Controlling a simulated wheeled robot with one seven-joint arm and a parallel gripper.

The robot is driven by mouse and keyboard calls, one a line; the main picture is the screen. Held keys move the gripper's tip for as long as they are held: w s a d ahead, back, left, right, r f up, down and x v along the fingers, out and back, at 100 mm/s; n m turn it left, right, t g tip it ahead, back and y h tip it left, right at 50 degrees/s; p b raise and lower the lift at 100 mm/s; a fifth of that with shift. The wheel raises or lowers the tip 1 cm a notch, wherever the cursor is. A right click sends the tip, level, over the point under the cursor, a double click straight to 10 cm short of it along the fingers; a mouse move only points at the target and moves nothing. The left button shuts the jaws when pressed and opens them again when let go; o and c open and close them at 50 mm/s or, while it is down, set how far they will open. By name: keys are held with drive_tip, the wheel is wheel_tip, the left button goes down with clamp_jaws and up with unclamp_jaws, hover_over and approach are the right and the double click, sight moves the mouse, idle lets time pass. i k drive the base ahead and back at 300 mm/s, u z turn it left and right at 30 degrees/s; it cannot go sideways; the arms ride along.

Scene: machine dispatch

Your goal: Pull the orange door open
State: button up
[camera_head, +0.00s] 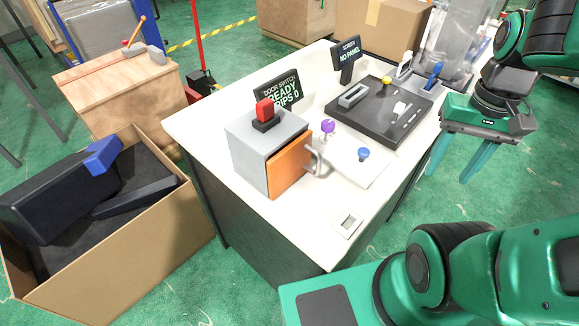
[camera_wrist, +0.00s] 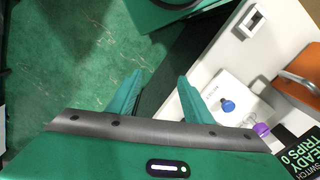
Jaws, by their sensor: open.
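The orange door (camera_head: 290,164) is on the front of a grey box (camera_head: 255,150) on the white table. It looks shut. A light metal handle (camera_head: 314,160) stands out from the door's right side. In the wrist view the orange door (camera_wrist: 302,72) shows at the right edge, with its handle (camera_wrist: 285,92) beside it. My gripper (camera_head: 466,160) is open and empty, off the table's right edge, well to the right of the door. In the wrist view its two fingers (camera_wrist: 155,95) point over the floor and the table's dark side.
A red switch (camera_head: 265,113) tops the box, with a "READY TRIPS 0" sign (camera_head: 280,93) behind. A white plate with a blue knob (camera_head: 363,154), a purple knob (camera_head: 327,126) and a black tray (camera_head: 365,128) lie right of the door. A small white block (camera_head: 348,226) sits near the front edge.

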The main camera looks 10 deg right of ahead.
sight(288, 165)
drive_tip(key=u, duration=0.75)
drive_tip(key=k, duration=1.15)
drive_tip(key=z, duration=0.75)
drive_tip(key=i, duration=0.5)
